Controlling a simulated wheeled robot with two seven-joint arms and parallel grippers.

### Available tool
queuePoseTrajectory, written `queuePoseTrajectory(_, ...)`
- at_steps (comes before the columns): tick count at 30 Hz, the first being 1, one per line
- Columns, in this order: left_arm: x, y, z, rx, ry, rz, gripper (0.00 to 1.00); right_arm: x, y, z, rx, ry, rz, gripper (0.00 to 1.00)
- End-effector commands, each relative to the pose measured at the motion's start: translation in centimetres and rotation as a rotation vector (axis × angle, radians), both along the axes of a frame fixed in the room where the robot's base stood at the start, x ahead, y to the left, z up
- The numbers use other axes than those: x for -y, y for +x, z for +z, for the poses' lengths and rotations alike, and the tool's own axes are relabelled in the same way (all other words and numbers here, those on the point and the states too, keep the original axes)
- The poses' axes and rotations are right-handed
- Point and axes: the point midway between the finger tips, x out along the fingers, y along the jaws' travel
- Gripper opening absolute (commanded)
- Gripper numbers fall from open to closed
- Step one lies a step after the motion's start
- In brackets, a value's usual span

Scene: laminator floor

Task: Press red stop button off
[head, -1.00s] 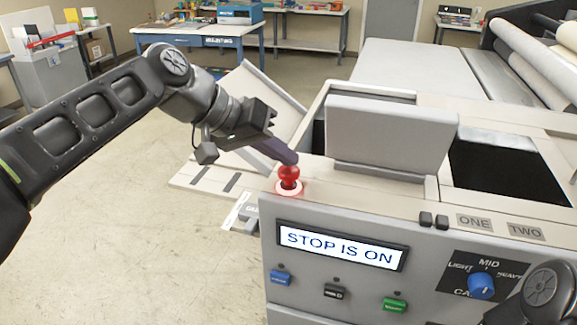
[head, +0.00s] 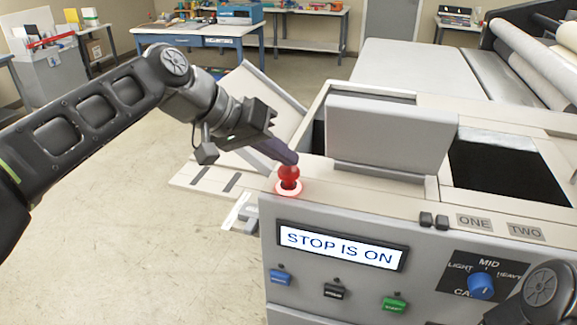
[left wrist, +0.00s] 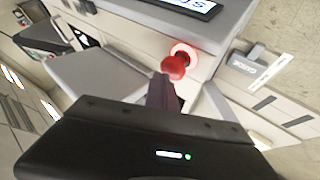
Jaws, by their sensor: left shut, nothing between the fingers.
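The red stop button (head: 289,174) stands upright on the near left corner of the laminator's top, with a glowing ring round its base. It also shows in the left wrist view (left wrist: 175,66). My left gripper (head: 291,158) is shut and empty, its fingertips at the top of the red knob; I cannot tell whether they touch it. The display (head: 341,246) on the front panel reads "STOP IS ON". Part of my right arm shows at the lower right, but its gripper is out of view.
Below the display are a blue button (head: 280,278), a black button (head: 334,291) and a green button (head: 394,304). A blue dial (head: 481,286) sits to the right. Open floor (head: 120,230) lies to the left.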

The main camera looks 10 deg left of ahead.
Motion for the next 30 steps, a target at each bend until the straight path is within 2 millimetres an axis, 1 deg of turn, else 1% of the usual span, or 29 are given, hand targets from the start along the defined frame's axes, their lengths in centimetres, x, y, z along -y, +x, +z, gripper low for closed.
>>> queuePoseTrajectory(7,-0.01,-0.01,-0.11,-0.001,0.001,0.000,0.00,0.00,0.00,-0.04,0.000,0.000,0.000,0.36)
queuePoseTrajectory(16,-0.01,0.00,-1.04,-0.002,0.001,-0.001,0.00,0.01,0.00,-0.94,0.000,0.000,0.000,0.36)
queuePoseTrajectory(26,-0.01,-0.02,-1.05,-0.004,0.001,-0.001,0.00,0.00,0.00,-0.87,0.000,0.000,0.000,0.36)
queuePoseTrajectory(30,0.00,-0.01,-0.67,-0.004,0.001,-0.001,0.00,0.00,0.01,-0.56,0.000,0.000,0.000,0.36)
